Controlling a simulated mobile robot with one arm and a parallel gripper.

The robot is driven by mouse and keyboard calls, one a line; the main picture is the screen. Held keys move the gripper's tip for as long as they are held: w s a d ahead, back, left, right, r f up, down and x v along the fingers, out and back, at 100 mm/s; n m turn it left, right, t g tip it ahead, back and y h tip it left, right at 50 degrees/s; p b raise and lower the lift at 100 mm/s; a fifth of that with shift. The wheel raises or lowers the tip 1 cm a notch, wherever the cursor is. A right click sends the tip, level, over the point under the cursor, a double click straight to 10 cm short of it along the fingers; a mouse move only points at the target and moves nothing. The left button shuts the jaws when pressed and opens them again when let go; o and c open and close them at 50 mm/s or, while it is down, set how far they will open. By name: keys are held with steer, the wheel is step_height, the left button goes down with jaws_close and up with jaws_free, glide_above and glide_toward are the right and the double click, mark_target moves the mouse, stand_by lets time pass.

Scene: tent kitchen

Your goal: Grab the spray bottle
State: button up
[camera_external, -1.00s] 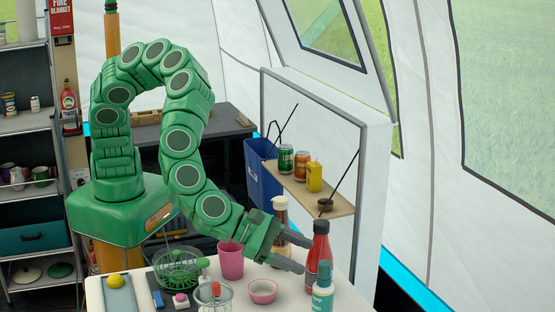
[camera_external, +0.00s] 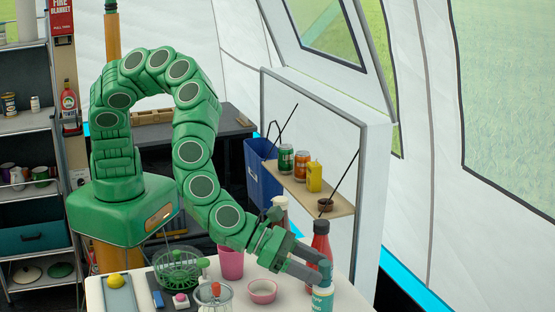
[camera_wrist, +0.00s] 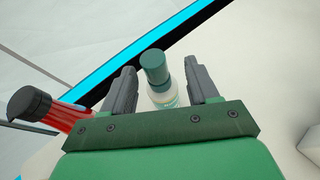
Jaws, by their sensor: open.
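A small bottle with a teal cap and a pale body with a teal label, likely the spray bottle (camera_external: 322,299), stands upright at the table's right front. My gripper (camera_external: 322,276) is open at its upper part, and the fingers partly hide its cap in the external view. In the wrist view the bottle (camera_wrist: 155,68) lies between the two open fingers of my gripper (camera_wrist: 160,76), with space visible on both sides of it. Its lower part is hidden behind the gripper's palm.
A red sauce bottle (camera_external: 320,243) with a dark cap stands close behind my gripper; it also shows at left in the wrist view (camera_wrist: 72,117). A pink bowl (camera_external: 262,291) and pink cup (camera_external: 230,262) stand left on the white table.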

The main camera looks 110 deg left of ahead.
mark_target(331, 285)
steer(key=shift+w+a+f, duration=0.25)
steer(key=shift+w+f, duration=0.1)
steer(key=shift+w, duration=0.25)
steer(key=shift+w+a+f, duration=0.25)
steer(key=shift+w+f, duration=0.1)
steer(key=shift+w, duration=0.2)
steer(key=shift+x, duration=1.1)
steer(key=shift+c, duration=0.3)
jaws_close()
